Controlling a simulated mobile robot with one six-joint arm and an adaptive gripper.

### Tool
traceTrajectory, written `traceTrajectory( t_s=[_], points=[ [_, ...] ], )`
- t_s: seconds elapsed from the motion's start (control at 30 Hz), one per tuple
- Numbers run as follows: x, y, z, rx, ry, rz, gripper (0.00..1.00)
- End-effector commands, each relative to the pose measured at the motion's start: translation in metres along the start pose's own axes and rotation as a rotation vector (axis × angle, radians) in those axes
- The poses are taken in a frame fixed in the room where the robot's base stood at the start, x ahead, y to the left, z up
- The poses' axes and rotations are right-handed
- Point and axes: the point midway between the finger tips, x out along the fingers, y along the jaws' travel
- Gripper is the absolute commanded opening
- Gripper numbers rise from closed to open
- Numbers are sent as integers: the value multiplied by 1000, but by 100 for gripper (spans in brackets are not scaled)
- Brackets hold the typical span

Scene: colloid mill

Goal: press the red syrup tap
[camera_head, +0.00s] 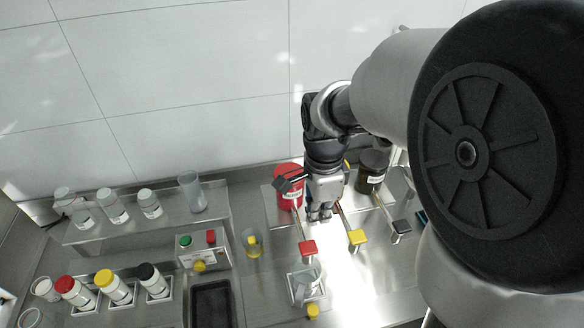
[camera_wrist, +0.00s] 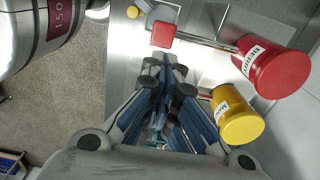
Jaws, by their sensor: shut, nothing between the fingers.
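The red syrup tap handle (camera_head: 307,247) is a red block at the end of a metal spout in the head view. It also shows at the top of the wrist view (camera_wrist: 163,34), just beyond my fingertips. The spout comes from a red syrup container (camera_head: 288,172), labelled, which is at the right in the wrist view (camera_wrist: 275,75). My gripper (camera_head: 319,214) is shut and empty, pointing down between the red and yellow taps. The fingertips look apart from the red handle; their height against it is unclear. A clear cup (camera_head: 305,281) stands beneath the red tap.
The yellow tap handle (camera_head: 357,237) and black tap handle (camera_head: 401,226) are to the right. The yellow container (camera_wrist: 238,115) is close to my fingers. A button box (camera_head: 202,252) and a beaker (camera_head: 252,243) are left. A steel mill (camera_wrist: 40,30) is top left in the wrist view.

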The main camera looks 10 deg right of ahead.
Motion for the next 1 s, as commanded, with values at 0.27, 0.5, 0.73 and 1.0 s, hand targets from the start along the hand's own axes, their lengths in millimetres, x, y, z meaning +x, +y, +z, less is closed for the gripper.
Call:
traceTrajectory(
  t_s=[0.27, 0.5, 0.73, 1.0],
  points=[
    [63, 1, 0, 0, 0, 4, 0],
    [94, 0, 0, -1, 0, 1, 0],
    [101, 0, 0, 0, 0, -1, 0],
    [102, 0, 0, 0, 0, -1, 0]
  ],
)
